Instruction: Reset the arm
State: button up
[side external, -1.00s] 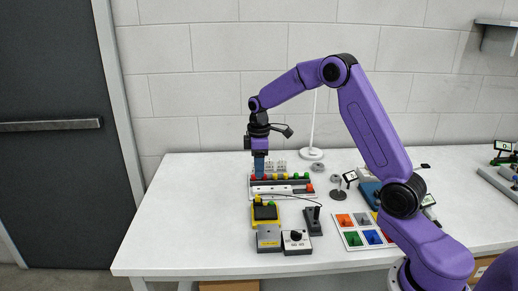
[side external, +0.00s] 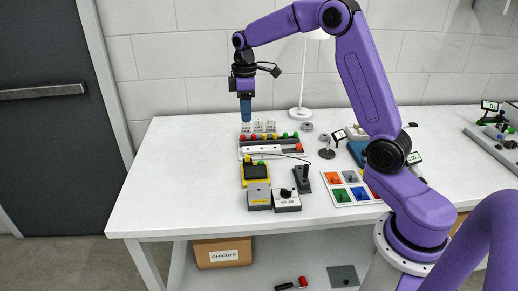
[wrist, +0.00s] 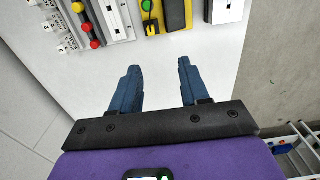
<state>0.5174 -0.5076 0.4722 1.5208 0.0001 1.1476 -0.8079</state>
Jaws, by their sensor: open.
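My gripper (side external: 246,115) hangs pointing down above the back left of the white table in the side view. It is a little above and left of the panel with a row of coloured buttons (side external: 270,139), apart from it. In the wrist view its two blue fingers (wrist: 157,68) are spread apart, with only bare tabletop between them. My gripper is open and empty.
A yellow box (side external: 256,173), a grey box (side external: 258,196), a dial box (side external: 286,200) and a joystick (side external: 303,179) stand in front of the panel. A lamp (side external: 300,112) stands behind, and a coloured-tile board (side external: 351,188) lies right. The table's left side is clear.

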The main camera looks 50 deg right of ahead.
jog(key=s+a+r+n, duration=0.2)
jog(key=s+a, duration=1.2)
jog(key=s, duration=0.3)
jog(key=s+d+f, duration=0.1)
jog(key=s, duration=0.8)
jog(key=s+f+n, duration=0.1)
jog(key=s+f, duration=0.1)
jog(key=s, duration=0.8)
jog(key=shift+s+d, duration=0.3)
jog(key=shift+d, duration=0.05)
